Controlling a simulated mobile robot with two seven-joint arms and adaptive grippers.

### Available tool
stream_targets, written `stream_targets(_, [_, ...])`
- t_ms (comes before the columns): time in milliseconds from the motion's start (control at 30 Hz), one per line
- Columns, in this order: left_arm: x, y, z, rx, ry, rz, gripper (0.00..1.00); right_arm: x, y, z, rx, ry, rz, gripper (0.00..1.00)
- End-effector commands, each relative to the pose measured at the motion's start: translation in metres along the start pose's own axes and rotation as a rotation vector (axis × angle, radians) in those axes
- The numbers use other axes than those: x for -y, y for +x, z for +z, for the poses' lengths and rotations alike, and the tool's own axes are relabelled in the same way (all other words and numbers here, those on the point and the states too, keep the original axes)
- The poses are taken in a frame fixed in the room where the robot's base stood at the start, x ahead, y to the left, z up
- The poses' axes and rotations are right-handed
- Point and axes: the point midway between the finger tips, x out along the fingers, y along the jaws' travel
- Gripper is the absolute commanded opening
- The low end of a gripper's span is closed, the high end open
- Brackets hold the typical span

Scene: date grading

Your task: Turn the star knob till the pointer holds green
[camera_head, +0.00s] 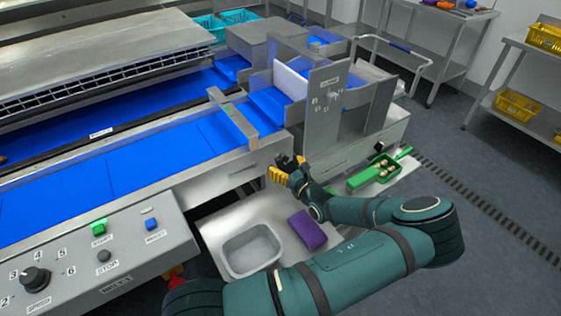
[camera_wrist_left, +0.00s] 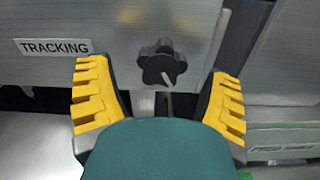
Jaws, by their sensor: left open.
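The black star knob (camera_wrist_left: 162,66) shows in the left wrist view on a metal panel, right of a TRACKING label (camera_wrist_left: 53,47). A pale line on the knob points down and slightly right. My left gripper (camera_head: 287,163) is at the side of the conveyor frame in the head view. In the wrist view its yellow-padded fingers (camera_wrist_left: 160,95) are spread wide, one each side of the knob and apart from it. I cannot make out the knob in the head view. A crossbar (camera_head: 234,122) over the blue belt has a small green patch; I cannot make out a pointer there.
Below the gripper, a metal shelf holds a grey tub (camera_head: 250,250) and a purple block (camera_head: 307,230). A green tray (camera_head: 372,173) with dates lies to the right. A control box (camera_head: 95,262) with a speed dial and buttons stands at lower left.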

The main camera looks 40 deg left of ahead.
Motion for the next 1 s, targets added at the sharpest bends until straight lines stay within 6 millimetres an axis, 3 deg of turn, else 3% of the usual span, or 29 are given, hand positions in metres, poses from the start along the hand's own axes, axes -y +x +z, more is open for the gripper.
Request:
stream_targets(200, [0.0, 0.022, -0.001, 0.0, 0.0, 0.0, 0.8, -0.001, 0.003, 0.001, 0.001, -0.001, 0.0, 0.47])
stream_targets(567, [0.0, 0.027, 0.0, 0.0, 0.0, -0.001, 0.8, -0.001, 0.003, 0.001, 0.001, -0.001, 0.0, 0.47])
stream_targets(600, [0.0, 0.027, 0.0, 0.0, 0.0, -0.001, 0.73, -0.001, 0.003, 0.0, 0.001, -0.001, 0.0, 0.47])
stream_targets(767, [0.0, 0.027, 0.0, 0.0, 0.0, -0.001, 0.17, -0.001, 0.003, 0.0, 0.001, -0.001, 0.0, 0.47])
stream_targets(800, [0.0, 0.027, 0.0, 0.0, 0.0, -0.001, 0.12, -0.001, 0.003, 0.0, 0.001, -0.001, 0.0, 0.47])
stream_targets(1000, [0.0, 0.027, 0.002, -0.002, 0.026, -0.001, 0.12, 0.001, -0.003, -0.001, -0.002, 0.0, 0.0, 0.47])
